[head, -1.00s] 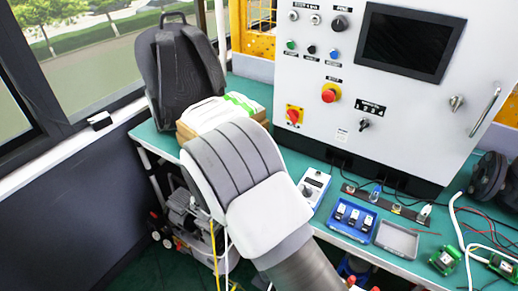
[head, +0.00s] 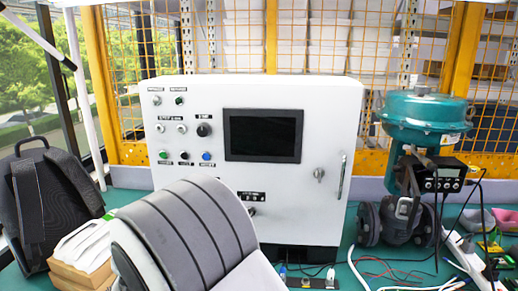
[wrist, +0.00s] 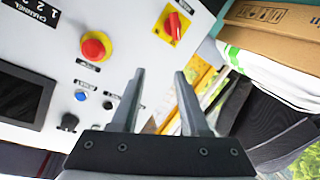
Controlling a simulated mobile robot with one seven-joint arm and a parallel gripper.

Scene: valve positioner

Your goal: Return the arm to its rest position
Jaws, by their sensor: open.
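My gripper (wrist: 158,100) shows in the wrist view with its two fingers apart and nothing between them. Beyond the fingers is the white control cabinet (wrist: 75,75), seen turned on its side, with a red emergency button (wrist: 95,47) and a red rotary switch on a yellow plate (wrist: 174,24). In the head view my arm's grey, ribbed link covers the lower middle, in front of the cabinet (head: 300,92). The gripper itself is hidden in the head view. The fingers appear apart from the cabinet.
A dark backpack (head: 45,200) and boxes with white packs (head: 85,245) are at the left. A teal valve actuator (head: 425,115) stands right of the cabinet on the green bench (head: 345,270). Cables lie at the bench's right. A yellow mesh fence (head: 335,40) is behind.

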